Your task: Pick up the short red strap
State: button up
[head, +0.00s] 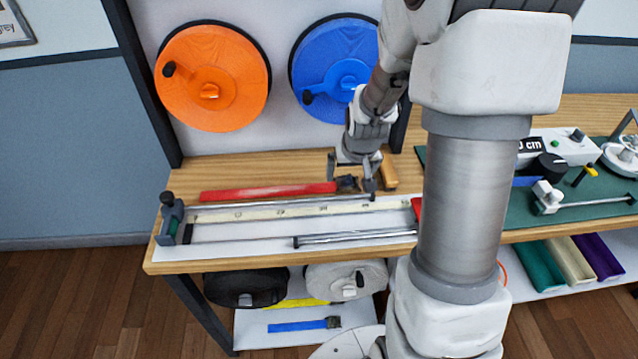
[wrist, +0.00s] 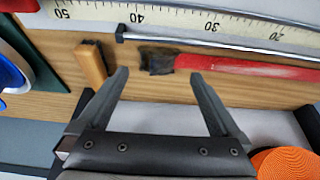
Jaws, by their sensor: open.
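A red strap (head: 268,191) with a dark buckle end (head: 347,183) lies flat on the wooden bench top, behind the ruler. In the wrist view the strap (wrist: 255,68) runs off to the right and its dark buckle end (wrist: 158,60) shows just beyond and between the fingertips. My gripper (head: 352,181) is open and empty, over the buckle end; it also shows in the wrist view (wrist: 158,76). I cannot tell its exact height above the bench.
A measuring ruler with a metal rail (head: 280,211) lies in front of the strap. A wooden block (head: 388,172) stands close to the right of my gripper. Orange (head: 200,105) and blue (head: 325,50) reels hang behind. A red piece (head: 416,208) is partly hidden by my arm.

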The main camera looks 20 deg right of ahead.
aim_at(348, 181)
jog(key=shift+d+x, duration=0.2)
jog(key=shift+x, duration=2.5)
jog(key=shift+w+r, duration=0.1)
jog(key=shift+w, duration=0.05)
jog(key=shift+c, duration=0.2)
jog(key=c, duration=1.3)
jog(key=shift+r, duration=0.1)
